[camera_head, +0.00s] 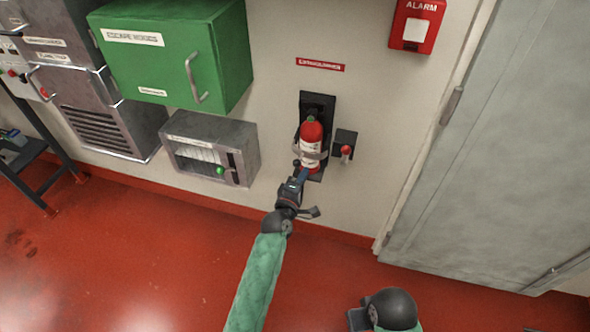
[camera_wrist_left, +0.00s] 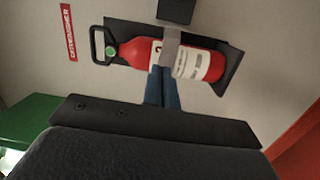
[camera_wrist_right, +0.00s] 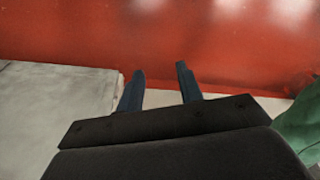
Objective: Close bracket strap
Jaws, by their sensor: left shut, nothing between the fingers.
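A red fire extinguisher (camera_head: 311,131) with a white label stands upright in a black wall bracket (camera_head: 318,104). A grey strap (camera_head: 323,154) crosses its body; in the left wrist view the strap (camera_wrist_left: 171,48) lies over the label. Whether the strap is latched I cannot tell. My left gripper (camera_head: 303,174) is shut and empty, its blue fingertips (camera_wrist_left: 163,74) at the strap's lower edge, at or very close to the extinguisher. My right gripper (camera_wrist_right: 160,78) is open and empty, with its fingers apart above the floor; its fingers are not visible in the head view.
A black box with a red knob (camera_head: 346,152) is mounted right of the bracket. A grey panel box (camera_head: 245,150) and a green cabinet (camera_head: 225,50) are to the left. A grey door (camera_head: 490,150) stands right. The red floor (camera_head: 150,250) is mostly clear.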

